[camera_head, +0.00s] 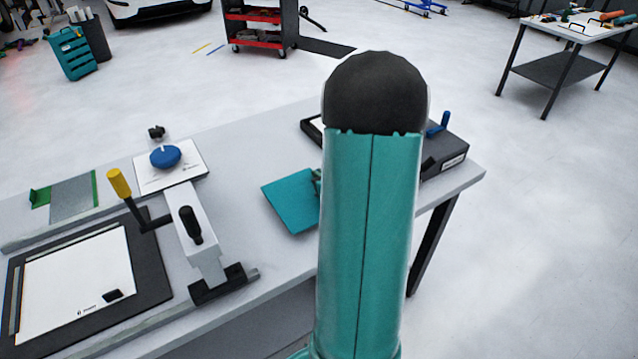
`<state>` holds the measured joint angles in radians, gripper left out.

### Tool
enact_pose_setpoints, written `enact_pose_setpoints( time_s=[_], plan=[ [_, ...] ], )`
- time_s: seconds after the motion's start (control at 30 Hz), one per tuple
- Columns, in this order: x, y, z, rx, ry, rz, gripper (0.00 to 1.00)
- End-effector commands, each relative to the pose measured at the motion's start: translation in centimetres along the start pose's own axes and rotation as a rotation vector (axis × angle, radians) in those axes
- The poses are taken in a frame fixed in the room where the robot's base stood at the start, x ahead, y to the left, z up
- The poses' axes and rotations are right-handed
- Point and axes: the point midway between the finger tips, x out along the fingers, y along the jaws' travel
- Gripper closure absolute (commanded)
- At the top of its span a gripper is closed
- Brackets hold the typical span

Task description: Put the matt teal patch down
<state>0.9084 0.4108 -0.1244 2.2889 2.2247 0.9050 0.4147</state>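The matt teal patch (290,203) is a flat square at the middle of the workbench, just left of my teal arm. Its right side is hidden behind my arm. A small dark green part of my gripper (316,183) shows at the patch's right edge, and the rest is hidden by my arm. The fingertips do not show, so I cannot tell whether they are shut on the patch. I also cannot tell whether the patch touches the bench or is slightly above it.
The workbench (240,140) holds a press-like tool with a yellow handle (119,183), a framed white sheet (78,278), a card with a blue knob (165,157) and a dark box (447,150). Bare bench lies around the patch's left side. A red cart (255,30) stands behind.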

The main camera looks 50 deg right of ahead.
Motion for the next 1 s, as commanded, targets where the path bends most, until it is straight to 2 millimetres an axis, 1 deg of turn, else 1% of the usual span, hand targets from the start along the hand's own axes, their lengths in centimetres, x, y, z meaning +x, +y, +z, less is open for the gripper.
enact_pose_setpoints(
  time_s=[0.1,0.3,0.73,0.77,0.83,0.87,1.0],
  plan=[
    [1.0,0.1,-0.5,0.0,0.001,0.001,1.0],
    [2.1,0.1,-3.0,0.002,0.001,0.001,1.0],
    [2.3,0.1,-3.6,0.0,0.0,0.0,1.0],
    [2.3,0.0,-3.5,0.0,0.0,0.0,0.9],
    [2.2,0.0,-3.5,0.0,-0.001,0.0,0.76],
    [2.2,0.0,-3.5,0.0,-0.001,0.0,0.74],
    [2.2,0.0,-3.5,-0.001,-0.001,0.0,0.74]
  ],
)
